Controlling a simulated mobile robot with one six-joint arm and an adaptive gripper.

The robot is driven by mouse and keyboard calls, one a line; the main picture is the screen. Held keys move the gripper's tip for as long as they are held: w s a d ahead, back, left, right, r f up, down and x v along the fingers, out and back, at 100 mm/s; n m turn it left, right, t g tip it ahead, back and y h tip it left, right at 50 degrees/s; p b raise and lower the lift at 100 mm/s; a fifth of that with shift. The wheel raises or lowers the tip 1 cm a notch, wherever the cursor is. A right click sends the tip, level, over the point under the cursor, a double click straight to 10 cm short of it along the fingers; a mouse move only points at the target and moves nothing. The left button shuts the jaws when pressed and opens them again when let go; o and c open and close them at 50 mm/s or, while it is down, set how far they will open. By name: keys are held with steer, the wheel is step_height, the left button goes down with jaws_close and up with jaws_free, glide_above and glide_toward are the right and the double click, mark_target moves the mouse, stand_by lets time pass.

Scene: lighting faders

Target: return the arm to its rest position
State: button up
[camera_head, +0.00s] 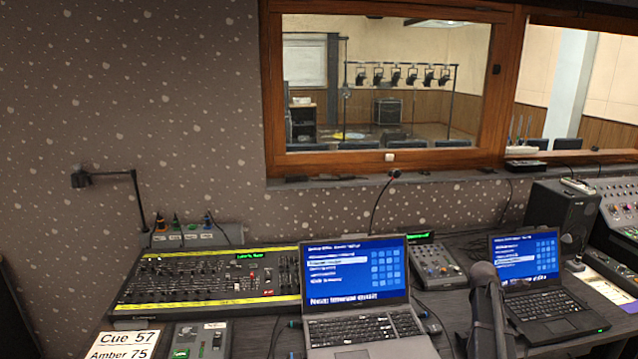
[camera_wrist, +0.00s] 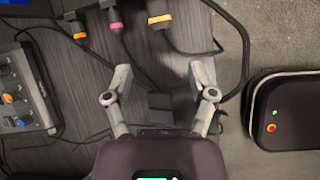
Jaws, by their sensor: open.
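In the wrist view my gripper (camera_wrist: 162,78) is open, its two grey fingers spread apart with nothing held between them. Below the fingers is a dark wood-grain desk top (camera_wrist: 85,95) with black cables and a small dark block (camera_wrist: 160,107). In the head view a dark grey arm-like part stands in front of the right laptop; the fingers cannot be made out there. The lighting desk (camera_head: 205,275) with its rows of faders lies at the left of the table. A small fader box (camera_head: 198,340) is in front of it.
Two open laptops (camera_head: 355,265) (camera_head: 525,255) stand on the table. A card (camera_head: 125,342) reads "Cue 57, Amber 75". In the wrist view, ringed plugs (camera_wrist: 115,18), a knobbed box (camera_wrist: 18,95) and a dark case (camera_wrist: 287,110) with a red button surround the gripper.

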steer(key=s+a+m+y, duration=0.1)
steer(key=a+m, duration=0.2)
steer(key=a, duration=0.4)
steer(key=s+a+f+m+y, duration=0.1)
steer(key=s+a+m, duration=0.1)
steer(key=a, duration=0.6)
steer(key=s+a+f+m+y, duration=0.1)
steer(key=s+a+m, duration=0.1)
steer(key=a, duration=0.6)
steer(key=shift+a+m+t, duration=0.25)
steer(key=shift+m+t, duration=0.05)
steer(key=shift+m, duration=0.6)
steer(key=s+a+m+y, duration=0.2)
steer(key=s+a+m, duration=0.25)
steer(key=a, duration=0.45)
steer(key=s+a+m+y, duration=0.1)
steer(key=s+a+m, duration=0.35)
steer(key=a, duration=0.35)
steer(key=s+f+g+b, duration=0.1)
steer(key=s+f+b, duration=0.2)
steer(key=f+b, duration=0.75)
step_height(320, 180, up, 16)
steer(key=p, duration=1.7)
steer(key=shift+s+a+r+n, duration=0.15)
steer(key=shift+a+r+n, duration=0.15)
steer(key=shift+n, duration=0.1)
